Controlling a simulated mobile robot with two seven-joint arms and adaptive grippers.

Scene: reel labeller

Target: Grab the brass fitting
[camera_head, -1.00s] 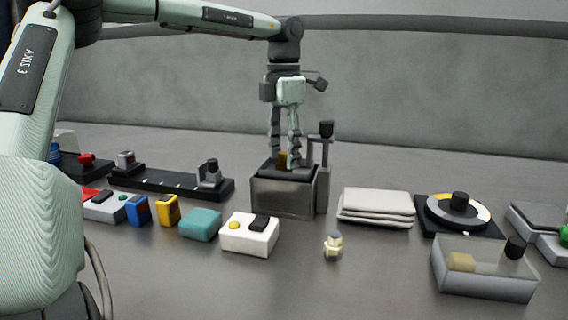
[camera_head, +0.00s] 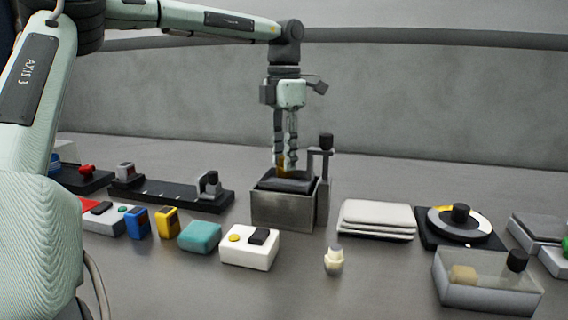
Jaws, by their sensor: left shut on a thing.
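The brass fitting (camera_head: 282,171) shows as a small amber piece at the mouth of an open grey metal box (camera_head: 283,211) in the middle of the table. My left gripper (camera_head: 285,166) points straight down above the box, its fingers close together and shut on this piece. The fingers partly hide the piece, and its lower end is hidden at the dark padded part (camera_head: 287,182) in the box mouth. My right gripper is not in view.
A post with a black knob (camera_head: 326,141) stands at the box's right side. A small cream bottle-like piece (camera_head: 334,262) stands in front. White folded cloths (camera_head: 377,220) and a clear bin (camera_head: 485,290) lie right; a white control box (camera_head: 250,247) lies front left.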

